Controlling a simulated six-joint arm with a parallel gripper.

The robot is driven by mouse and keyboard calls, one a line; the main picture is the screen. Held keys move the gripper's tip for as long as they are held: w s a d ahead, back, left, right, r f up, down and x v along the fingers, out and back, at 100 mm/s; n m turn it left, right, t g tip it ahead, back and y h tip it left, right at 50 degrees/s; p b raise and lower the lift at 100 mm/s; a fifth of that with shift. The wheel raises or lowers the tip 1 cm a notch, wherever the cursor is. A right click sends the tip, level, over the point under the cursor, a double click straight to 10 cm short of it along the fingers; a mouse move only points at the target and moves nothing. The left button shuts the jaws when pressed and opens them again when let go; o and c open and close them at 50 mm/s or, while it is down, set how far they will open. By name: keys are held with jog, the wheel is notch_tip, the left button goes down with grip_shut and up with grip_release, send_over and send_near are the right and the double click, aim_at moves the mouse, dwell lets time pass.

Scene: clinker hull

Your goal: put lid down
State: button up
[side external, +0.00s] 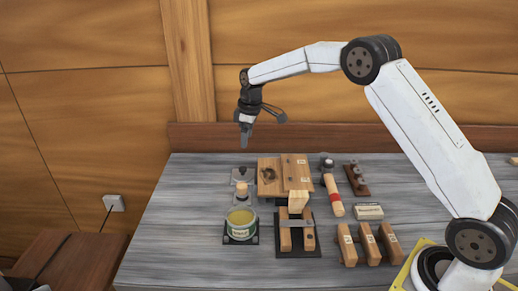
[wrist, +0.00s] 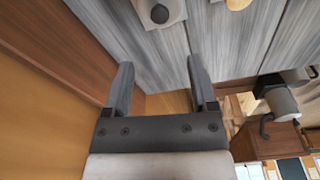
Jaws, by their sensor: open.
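A wooden-handled piece (side external: 241,190) stands between the can and the knobbed piece. Wooden planks (side external: 296,172), a clamp-like wooden block (side external: 285,236), a red-and-wood tool (side external: 332,190) and several wooden blocks (side external: 368,244) lie to the right. The left bench edge is clear.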

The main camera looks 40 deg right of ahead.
jog(key=shift+s, duration=0.15)
jog(key=s+a+f+m, duration=0.1)
jog(key=s+a+m, duration=0.1)
jog(key=s, duration=1.3)
jog(key=s+a+f+m+t, duration=0.1)
jog(key=s+a+m, duration=0.2)
jog(key=s, duration=1.2)
jog(key=shift+s+a+f+m+h, duration=0.15)
jog(key=shift+s+f+m+h, duration=0.2)
jog(key=shift+m, duration=0.55)
